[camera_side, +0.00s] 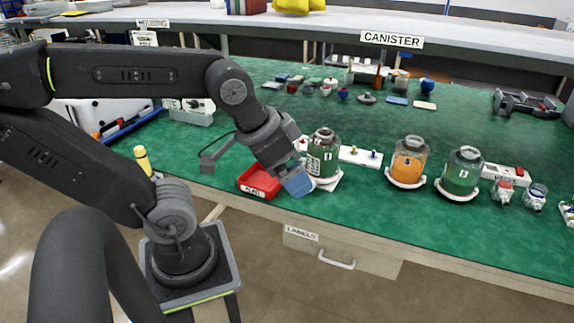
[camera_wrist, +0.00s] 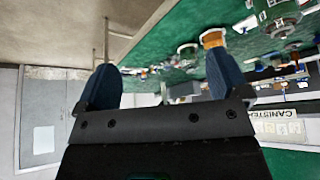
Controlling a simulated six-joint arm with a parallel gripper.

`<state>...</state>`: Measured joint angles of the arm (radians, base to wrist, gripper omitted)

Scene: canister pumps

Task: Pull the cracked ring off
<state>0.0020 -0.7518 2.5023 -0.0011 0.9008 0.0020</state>
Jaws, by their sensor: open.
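Three glass canisters stand on the green bench: a green one (camera_side: 322,160) just right of my gripper, an orange one (camera_side: 408,163) in the middle and another green one (camera_side: 461,175) on the right. I cannot make out a cracked ring on any of them. My gripper (camera_side: 299,184) is open and empty, with blue fingers, above the bench's front edge, between a red tray and the left canister. In the wrist view my gripper (camera_wrist: 164,76) shows two fingers apart with nothing between them. The orange canister (camera_wrist: 213,39) and a green one (camera_wrist: 278,20) appear beyond them.
The red tray (camera_side: 260,193) with a label sits left of my gripper at the bench edge. A white strip with small knobs (camera_side: 360,156) lies behind the canisters. Small parts (camera_side: 343,93) crowd the back. Open green bench (camera_side: 480,125) lies behind the right canisters.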

